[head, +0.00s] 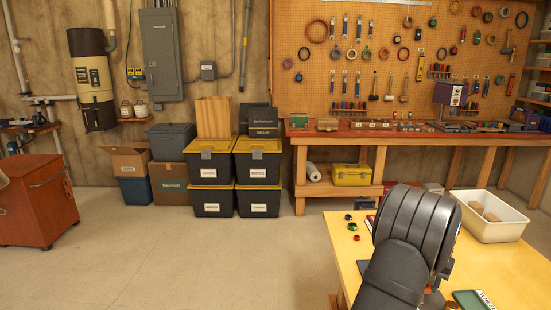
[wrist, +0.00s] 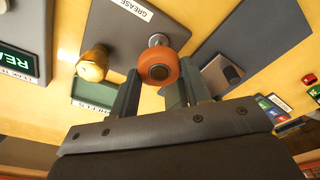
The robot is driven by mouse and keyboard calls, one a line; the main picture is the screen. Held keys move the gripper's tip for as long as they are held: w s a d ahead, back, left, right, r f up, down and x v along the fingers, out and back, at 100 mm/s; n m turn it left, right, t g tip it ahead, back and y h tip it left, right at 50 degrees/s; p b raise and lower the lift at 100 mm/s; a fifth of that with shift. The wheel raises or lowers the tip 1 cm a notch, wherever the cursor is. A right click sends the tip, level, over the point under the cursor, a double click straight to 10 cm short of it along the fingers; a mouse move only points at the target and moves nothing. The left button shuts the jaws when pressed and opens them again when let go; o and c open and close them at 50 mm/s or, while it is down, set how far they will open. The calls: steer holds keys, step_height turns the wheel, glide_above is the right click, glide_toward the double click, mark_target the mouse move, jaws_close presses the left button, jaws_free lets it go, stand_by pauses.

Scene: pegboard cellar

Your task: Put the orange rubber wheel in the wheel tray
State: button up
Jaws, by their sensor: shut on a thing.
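The orange rubber wheel (wrist: 158,72) is between the two fingers of my gripper (wrist: 159,80) in the wrist view, and the gripper is shut on it. A silver round part (wrist: 158,40) shows just beyond the wheel; I cannot tell whether they touch. A shallow green tray (wrist: 94,92) lies on the yellow table left of the wheel in the wrist view. A green tray with a white label also shows at the bottom of the head view (head: 466,299).
A brass knob-like part (wrist: 92,65) stands left of the wheel. A grey plate labelled GREASE (wrist: 118,30) and a dark panel (wrist: 240,45) lie on the table. A white bin (head: 497,232) with brown pieces stands at the table's back right. Small coloured rings (head: 352,226) lie at the left.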

steer(key=shift+r, duration=0.25)
steer(key=shift+r, duration=1.5)
steer(key=shift+d, duration=0.1)
